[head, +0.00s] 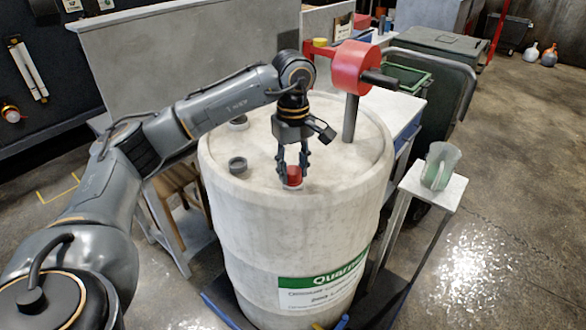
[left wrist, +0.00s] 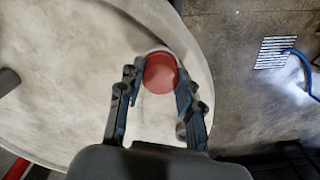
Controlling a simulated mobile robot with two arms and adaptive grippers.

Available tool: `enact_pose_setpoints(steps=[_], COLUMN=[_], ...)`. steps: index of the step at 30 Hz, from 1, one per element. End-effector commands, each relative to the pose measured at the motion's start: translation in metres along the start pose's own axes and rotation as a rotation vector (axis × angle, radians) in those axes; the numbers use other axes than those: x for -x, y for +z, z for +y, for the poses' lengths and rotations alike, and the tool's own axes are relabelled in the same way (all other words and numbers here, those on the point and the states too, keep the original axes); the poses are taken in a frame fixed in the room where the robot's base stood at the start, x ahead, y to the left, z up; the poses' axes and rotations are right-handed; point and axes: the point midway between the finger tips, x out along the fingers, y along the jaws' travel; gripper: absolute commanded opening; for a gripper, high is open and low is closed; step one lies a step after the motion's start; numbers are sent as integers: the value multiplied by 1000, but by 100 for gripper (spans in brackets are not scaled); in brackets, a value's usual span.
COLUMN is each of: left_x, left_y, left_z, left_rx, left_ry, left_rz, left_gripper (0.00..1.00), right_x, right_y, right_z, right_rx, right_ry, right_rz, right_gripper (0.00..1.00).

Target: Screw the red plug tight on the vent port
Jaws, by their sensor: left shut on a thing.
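The red plug (head: 294,176) sits at the front edge of the top of a large pale drum (head: 290,230). My left gripper (head: 293,172) comes down on it from above, with its fingers on either side of the plug. In the left wrist view the plug (left wrist: 160,73) is a round red disc between the two fingertips (left wrist: 158,75), and the gripper is shut on it. The vent port is hidden beneath the plug, so I cannot tell how tightly the plug sits. My right gripper is not in view.
A red cylinder on a dark post (head: 349,117) rises behind. A small stand (head: 433,187) with a clear cup (head: 439,166) is to the right. Floor beyond it is clear.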

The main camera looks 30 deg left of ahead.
Motion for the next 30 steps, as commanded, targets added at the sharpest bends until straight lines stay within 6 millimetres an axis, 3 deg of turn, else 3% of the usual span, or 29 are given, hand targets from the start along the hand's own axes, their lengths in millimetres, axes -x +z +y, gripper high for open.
enact_pose_setpoints(steps=[9, 10, 13, 30], left_x=[0, 0, 0, 0], left_y=[0, 0, 0, 0], left_z=[0, 0, 0, 0], left_rx=[-57, -57, -56, -37], left_ry=[-1, -1, -1, 0], left_rz=[-1, -1, 0, 0], left_gripper=[0, 41, 62, 58], right_x=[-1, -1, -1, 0], right_y=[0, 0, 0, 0], right_z=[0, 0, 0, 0], right_rx=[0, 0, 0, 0], right_ry=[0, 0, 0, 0], right_rz=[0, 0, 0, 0], right_gripper=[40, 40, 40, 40])
